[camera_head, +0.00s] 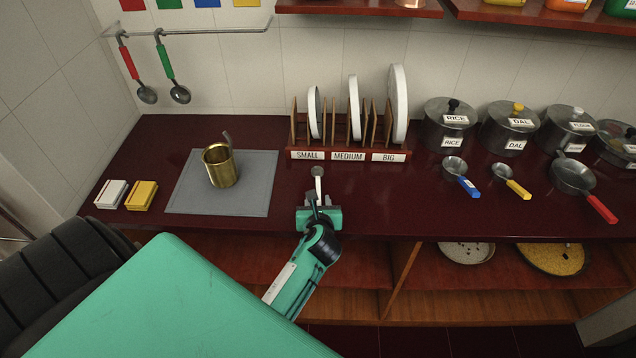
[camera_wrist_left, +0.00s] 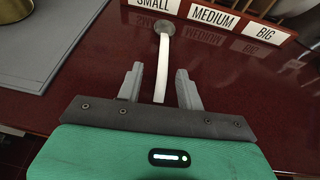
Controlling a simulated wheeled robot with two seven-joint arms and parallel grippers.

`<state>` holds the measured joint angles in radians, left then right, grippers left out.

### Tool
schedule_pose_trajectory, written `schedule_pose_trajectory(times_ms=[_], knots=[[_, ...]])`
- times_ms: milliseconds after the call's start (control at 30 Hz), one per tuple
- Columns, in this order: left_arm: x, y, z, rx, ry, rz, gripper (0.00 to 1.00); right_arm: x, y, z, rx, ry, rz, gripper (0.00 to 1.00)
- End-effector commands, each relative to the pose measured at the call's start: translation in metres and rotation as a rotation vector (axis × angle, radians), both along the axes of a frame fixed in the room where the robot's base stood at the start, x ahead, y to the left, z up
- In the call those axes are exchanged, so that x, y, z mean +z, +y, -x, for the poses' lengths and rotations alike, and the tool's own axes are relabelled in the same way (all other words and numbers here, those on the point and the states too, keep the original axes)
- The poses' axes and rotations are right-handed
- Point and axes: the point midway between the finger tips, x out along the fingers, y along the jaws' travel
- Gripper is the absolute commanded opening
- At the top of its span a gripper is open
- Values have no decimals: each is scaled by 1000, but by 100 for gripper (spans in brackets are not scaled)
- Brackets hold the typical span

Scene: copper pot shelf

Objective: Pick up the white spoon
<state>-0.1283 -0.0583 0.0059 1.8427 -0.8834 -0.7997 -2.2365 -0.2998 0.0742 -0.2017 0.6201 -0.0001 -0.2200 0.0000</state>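The white spoon (camera_head: 318,185) lies on the dark red counter (camera_head: 260,240) in front of the plate rack, with its metal bowl away from me. In the left wrist view the white handle of the spoon (camera_wrist_left: 162,75) runs down between the fingers of my left gripper (camera_wrist_left: 160,85). The fingers are open, with a gap on both sides of the handle. In the head view my left gripper (camera_head: 318,204) is at the handle end, where the fingers partly hide it. My right gripper is not in view.
The plate rack (camera_head: 348,155), labelled SMALL, MEDIUM and BIG, stands just behind the spoon. A brass pot (camera_head: 220,166) stands on a grey mat (camera_head: 255,195) to the left. Blue- and yellow-handled ladles (camera_head: 456,170) lie to the right. Counter on both sides of the spoon is clear.

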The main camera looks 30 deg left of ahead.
Motion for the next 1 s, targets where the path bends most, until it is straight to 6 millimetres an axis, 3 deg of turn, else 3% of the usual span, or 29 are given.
schedule_pose_trajectory(times_ms=[333, 667, 867, 1000], knots=[[-12, 21, -35, 1, 0, 1, 37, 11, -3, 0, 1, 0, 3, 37], [-16, 26, -41, 0, 0, 1, 37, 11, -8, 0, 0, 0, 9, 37], [-16, 25, -41, 0, 0, 1, 2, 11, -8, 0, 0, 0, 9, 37], [-16, 25, -41, 0, 0, 1, 0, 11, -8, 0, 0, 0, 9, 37]])
